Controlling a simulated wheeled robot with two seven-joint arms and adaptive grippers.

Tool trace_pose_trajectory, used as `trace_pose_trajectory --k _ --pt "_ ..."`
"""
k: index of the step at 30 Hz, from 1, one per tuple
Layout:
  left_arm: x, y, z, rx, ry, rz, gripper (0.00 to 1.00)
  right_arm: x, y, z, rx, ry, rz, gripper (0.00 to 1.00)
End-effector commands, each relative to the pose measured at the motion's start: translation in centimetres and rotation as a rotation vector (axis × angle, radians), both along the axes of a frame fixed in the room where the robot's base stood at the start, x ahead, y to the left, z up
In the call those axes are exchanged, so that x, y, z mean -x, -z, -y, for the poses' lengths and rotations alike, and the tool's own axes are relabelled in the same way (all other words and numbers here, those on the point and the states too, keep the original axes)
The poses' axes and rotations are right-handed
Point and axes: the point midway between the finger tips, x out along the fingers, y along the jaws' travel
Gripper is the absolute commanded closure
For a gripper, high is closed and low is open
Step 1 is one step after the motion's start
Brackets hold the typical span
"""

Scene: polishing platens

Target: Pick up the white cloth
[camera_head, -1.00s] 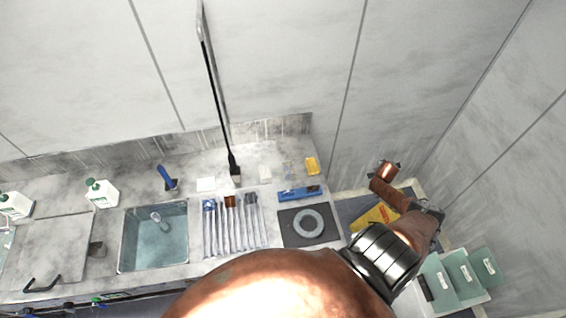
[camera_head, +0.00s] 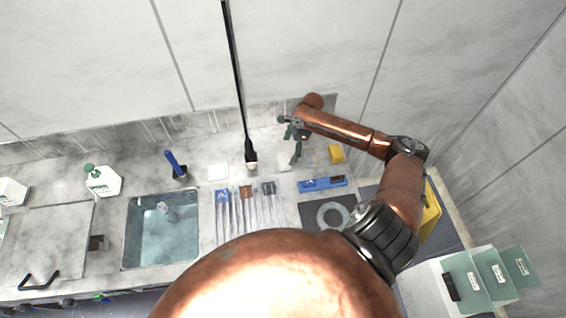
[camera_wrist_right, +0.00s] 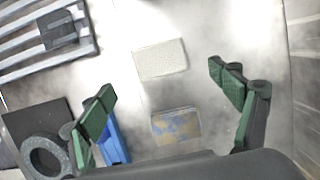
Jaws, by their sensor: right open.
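A small white cloth (camera_head: 284,161) lies flat on the counter toward the back, right of the black pole's foot. It shows as a pale, textured rectangle (camera_wrist_right: 161,60) in the right wrist view. My right gripper (camera_head: 292,141) is above and beside it. In the right wrist view the green-padded fingers (camera_wrist_right: 160,82) are wide apart and empty, with the cloth between and slightly beyond them, not touched. Another white square (camera_head: 217,172) lies further left; I cannot tell whether it is cloth. My left gripper is not in view.
A clear packet (camera_wrist_right: 176,125) lies close to the cloth. A yellow block (camera_head: 336,154), a blue tool (camera_head: 323,184) and a grey ring (camera_head: 333,215) are nearby. A rack of several strips (camera_head: 245,212), a sink (camera_head: 160,240) and a black pole (camera_head: 239,90) stand left.

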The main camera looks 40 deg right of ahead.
Motion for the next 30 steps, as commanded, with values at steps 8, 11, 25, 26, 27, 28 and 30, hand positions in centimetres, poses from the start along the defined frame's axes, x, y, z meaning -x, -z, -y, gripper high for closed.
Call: trace_pose_trajectory --k 8,11,25,26,27,28,30 --pt "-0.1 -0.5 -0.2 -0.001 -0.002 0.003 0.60 -0.4 2.7 -0.8 -0.001 0.000 0.002 0.16" --pt "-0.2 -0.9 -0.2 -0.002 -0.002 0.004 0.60 -0.5 4.1 -1.3 -0.003 0.000 0.001 0.16" --pt "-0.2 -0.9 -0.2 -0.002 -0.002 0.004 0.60 -0.8 6.7 -1.7 0.001 0.000 0.004 0.16" --pt "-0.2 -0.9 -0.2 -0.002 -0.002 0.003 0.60 -0.8 6.7 -1.7 0.001 0.000 0.004 0.18" --pt "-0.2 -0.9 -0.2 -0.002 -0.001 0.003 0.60 -0.8 6.7 -1.7 0.001 0.000 0.004 0.21" --pt "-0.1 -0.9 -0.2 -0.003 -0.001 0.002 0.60 -0.8 6.7 -1.7 0.001 -0.001 0.004 0.23" --pt "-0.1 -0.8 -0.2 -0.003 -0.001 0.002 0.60 -0.8 6.7 -1.7 0.001 -0.001 0.004 0.28"
